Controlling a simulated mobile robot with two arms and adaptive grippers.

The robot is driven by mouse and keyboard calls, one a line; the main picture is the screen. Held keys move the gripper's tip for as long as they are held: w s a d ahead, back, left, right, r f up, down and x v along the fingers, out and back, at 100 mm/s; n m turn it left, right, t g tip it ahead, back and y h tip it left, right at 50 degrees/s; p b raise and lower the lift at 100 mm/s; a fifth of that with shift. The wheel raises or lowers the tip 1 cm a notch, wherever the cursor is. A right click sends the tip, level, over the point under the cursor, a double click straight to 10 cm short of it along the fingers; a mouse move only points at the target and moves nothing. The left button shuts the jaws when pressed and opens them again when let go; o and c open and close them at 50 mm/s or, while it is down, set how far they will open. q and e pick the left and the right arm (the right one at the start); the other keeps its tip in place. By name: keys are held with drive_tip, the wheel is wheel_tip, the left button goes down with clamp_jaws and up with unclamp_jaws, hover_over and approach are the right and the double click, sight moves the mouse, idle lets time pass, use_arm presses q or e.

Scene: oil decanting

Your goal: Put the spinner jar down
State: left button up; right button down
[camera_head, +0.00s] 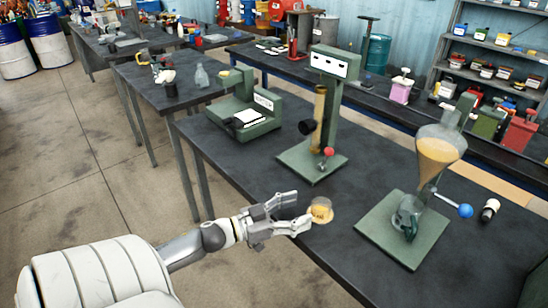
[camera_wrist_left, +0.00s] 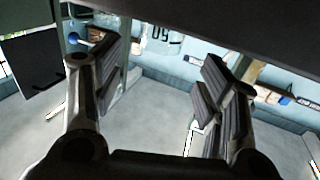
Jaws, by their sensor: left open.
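A small clear jar with amber contents (camera_head: 321,210) stands upright near the front edge of the dark workbench (camera_head: 355,180); it looks to be resting on the top. My left gripper (camera_head: 301,212) is open just left of the jar, its fingertips close to the jar's near side. I cannot tell whether a finger touches it. In the left wrist view the two fingers (camera_wrist_left: 160,62) are spread apart with nothing clamped between them. A clear thing with an upside-down "50" shows beyond them; I cannot tell if it is the jar. My right gripper is not in view.
A green stand with a display (camera_head: 328,63) is behind the jar. A green stand with an amber-filled flask (camera_head: 437,150) and a blue-knobbed lever (camera_head: 465,211) is to the right. A green scale-like device (camera_head: 245,108) is farther left. Bench space around the jar is clear.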

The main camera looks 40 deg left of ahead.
use_arm(q)
drive_tip(key=v, duration=0.6)
drive_tip(key=shift+s+b, duration=0.3)
drive_tip(key=shift+s, duration=0.05)
drive_tip(key=shift+a, duration=0.1)
drive_tip(key=s+a+f+n+g+y, duration=0.1)
drive_tip(key=a+f+n+y, duration=0.15)
drive_tip(key=f, duration=0.45)
drive_tip(key=s+a+f+n+y, duration=0.1)
drive_tip(key=a+f+y, duration=0.2)
drive_tip(key=f, duration=0.4)
drive_tip(key=s+d+f+n+g+y, duration=0.1)
drive_tip(key=s+f+g+y, duration=0.3)
drive_tip(key=f, duration=0.7)
drive_tip(key=s+f+n+g+h, duration=0.1)
drive_tip(key=s+f, duration=0.4)
drive_tip(key=f, duration=0.6)
drive_tip(key=s+d+f+m+g, duration=0.1)
drive_tip(key=s+d+f+g, duration=0.3)
drive_tip(key=s+d+f, duration=0.5)
drive_tip(key=s+d+f+m+g+h, duration=0.1)
drive_tip(key=s+d+f+g, duration=0.4)
drive_tip(key=s, duration=0.8)
drive_tip(key=d+f+m, duration=0.1)
drive_tip(key=d+f, duration=0.2)
drive_tip(key=d, duration=0.1)
drive_tip(key=shift+s+d+f, duration=0.2)
drive_tip(key=shift+d+f, duration=0.2)
